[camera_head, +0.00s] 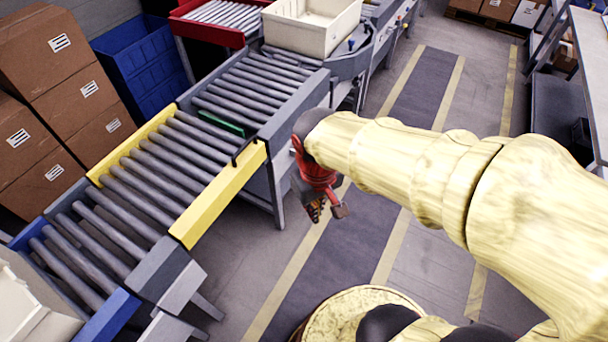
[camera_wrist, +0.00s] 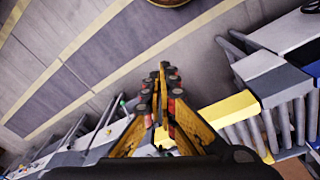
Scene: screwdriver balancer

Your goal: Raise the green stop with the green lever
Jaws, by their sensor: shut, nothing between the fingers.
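The green stop (camera_head: 222,122) is a low green bar across the rollers in the head view, at the joint between the grey section and the yellow-edged section. It looks low, about level with the rollers. A small green spot (camera_wrist: 122,103) on the grey conveyor edge in the wrist view may be the green lever; it is too small to tell. I cannot pick out the lever in the head view. My gripper (camera_head: 326,210) hangs over the floor, right of the yellow section and apart from it. In the wrist view my gripper (camera_wrist: 162,72) is shut and empty.
The yellow section (camera_head: 220,195) has a black handle (camera_head: 243,150) on its near edge. A cream bin (camera_head: 310,28) stands on the far conveyor. Blue crates (camera_head: 140,65) and cardboard boxes (camera_head: 50,55) stand behind the line. The marked floor (camera_head: 310,270) by my gripper is clear.

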